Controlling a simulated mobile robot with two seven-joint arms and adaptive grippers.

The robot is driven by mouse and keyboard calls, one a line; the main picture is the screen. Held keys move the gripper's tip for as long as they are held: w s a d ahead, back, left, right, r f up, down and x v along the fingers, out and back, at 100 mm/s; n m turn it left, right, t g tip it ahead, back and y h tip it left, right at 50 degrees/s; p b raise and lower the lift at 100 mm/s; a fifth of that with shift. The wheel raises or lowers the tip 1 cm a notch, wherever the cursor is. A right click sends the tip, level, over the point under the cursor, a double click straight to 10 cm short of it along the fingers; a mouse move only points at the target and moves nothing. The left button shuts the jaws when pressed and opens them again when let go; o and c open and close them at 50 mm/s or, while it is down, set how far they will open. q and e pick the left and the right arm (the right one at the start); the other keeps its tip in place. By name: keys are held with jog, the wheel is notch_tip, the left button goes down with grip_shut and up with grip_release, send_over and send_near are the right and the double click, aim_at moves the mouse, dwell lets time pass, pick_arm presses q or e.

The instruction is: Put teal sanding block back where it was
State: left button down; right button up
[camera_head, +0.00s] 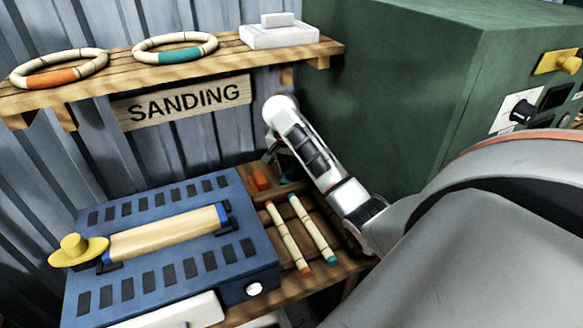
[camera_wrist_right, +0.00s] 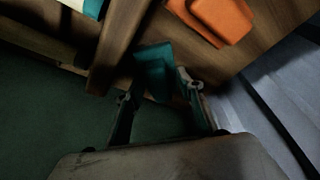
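The teal sanding block (camera_wrist_right: 155,72) sits between the two fingers of my right gripper (camera_wrist_right: 157,85) in the right wrist view, filling the gap at the fingertips. The fingers appear shut on it. It overlaps a wooden divider (camera_wrist_right: 118,42) of the rack; whether it touches the wood is unclear. In the head view, only a small teal patch (camera_head: 286,160) shows beside my right gripper, mostly hidden by it. An orange sanding block (camera_head: 259,180) lies at the back of the wooden rack, also visible in the wrist view (camera_wrist_right: 222,18). My left gripper is out of view.
A green cabinet (camera_head: 390,90) stands close to the right of my right arm. Two cream rods (camera_head: 288,238) lie in the rack. A blue machine (camera_head: 185,275) stands left. A shelf (camera_head: 200,66) with rings hangs above the SANDING sign (camera_head: 185,102).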

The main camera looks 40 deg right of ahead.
aim_at(289, 171)
jog(key=v, duration=0.6)
jog(key=shift+w+a+r, duration=0.1)
jog(key=shift+w, duration=0.05)
jog(key=shift+v, duration=0.85)
